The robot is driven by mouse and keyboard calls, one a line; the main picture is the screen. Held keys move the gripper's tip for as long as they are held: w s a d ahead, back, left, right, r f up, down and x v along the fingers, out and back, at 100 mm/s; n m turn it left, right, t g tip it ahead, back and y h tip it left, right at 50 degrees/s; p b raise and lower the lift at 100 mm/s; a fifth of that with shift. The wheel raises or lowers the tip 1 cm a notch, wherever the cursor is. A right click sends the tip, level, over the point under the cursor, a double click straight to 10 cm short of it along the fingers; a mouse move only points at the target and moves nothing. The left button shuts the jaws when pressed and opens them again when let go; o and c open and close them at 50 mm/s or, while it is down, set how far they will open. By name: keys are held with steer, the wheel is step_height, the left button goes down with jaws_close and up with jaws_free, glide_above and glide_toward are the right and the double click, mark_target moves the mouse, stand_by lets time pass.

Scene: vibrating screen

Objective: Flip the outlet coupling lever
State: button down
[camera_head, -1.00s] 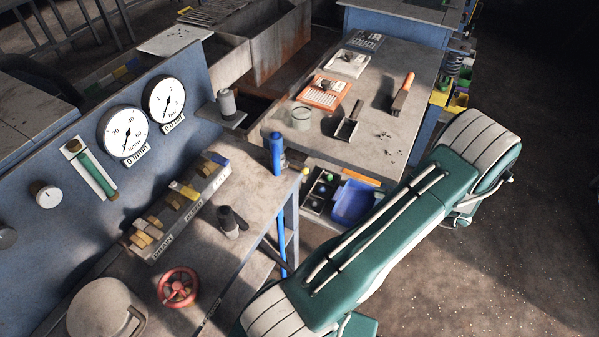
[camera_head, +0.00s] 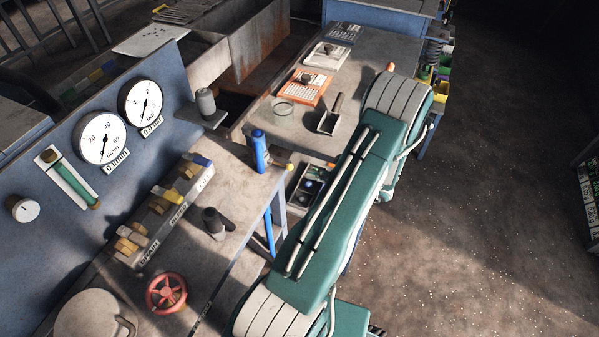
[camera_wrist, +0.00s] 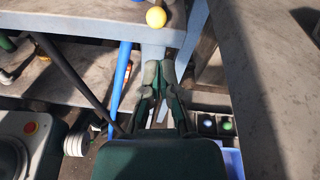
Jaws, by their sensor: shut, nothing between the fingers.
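A small yellow ball knob (camera_head: 290,166) sits at the near bench corner, beside an upright blue pipe (camera_head: 258,150). In the wrist view the yellow knob (camera_wrist: 155,17) is at the top, at the bench edge, with the blue pipe (camera_wrist: 121,85) below and left. I cannot tell for sure whether this knob belongs to the outlet coupling lever. My gripper (camera_wrist: 159,73) is shut and empty; its green and grey fingers point toward the bench edge, below the knob in the picture and apart from it. In the head view my arm hides the gripper.
The bench holds a red handwheel (camera_head: 167,293), a dark fitting (camera_head: 214,223) and a valve block (camera_head: 165,212). A second table (camera_head: 385,58) behind carries a scoop (camera_head: 330,115) and a glass (camera_head: 283,107). The floor to the right is open, with a rack at the far right edge.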

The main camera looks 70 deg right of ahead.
steer(key=shift+w+f, duration=0.25)
steer(key=shift+w, duration=0.85)
steer(key=shift+w+f, duration=0.2)
steer(key=shift+w, duration=0.85)
steer(key=shift+r, duration=0.1)
steer(key=shift+r+g, duration=0.2)
steer(key=shift+g, duration=0.2)
steer(key=shift+r+g, duration=0.6)
steer(key=shift+g, duration=0.1)
steer(key=w+r+g, duration=0.1)
steer(key=r+g, duration=0.1)
steer(key=g, duration=0.1)
steer(key=w+r+g, duration=0.1)
steer(key=r+g, duration=0.1)
steer(key=g, duration=0.1)
steer(key=r+g, duration=0.2)
steer(key=shift+w+d+r+g+y, duration=0.1)
steer(key=shift+w+r+g+y, duration=0.05)
steer(key=shift+w+g+y, duration=0.2)
steer(key=shift+w+d+r, duration=0.1)
steer(key=shift+w+r, duration=0.3)
steer(key=shift+w, duration=0.25)
steer(key=shift+w+r, duration=0.4)
steer(key=shift+w, duration=0.25)
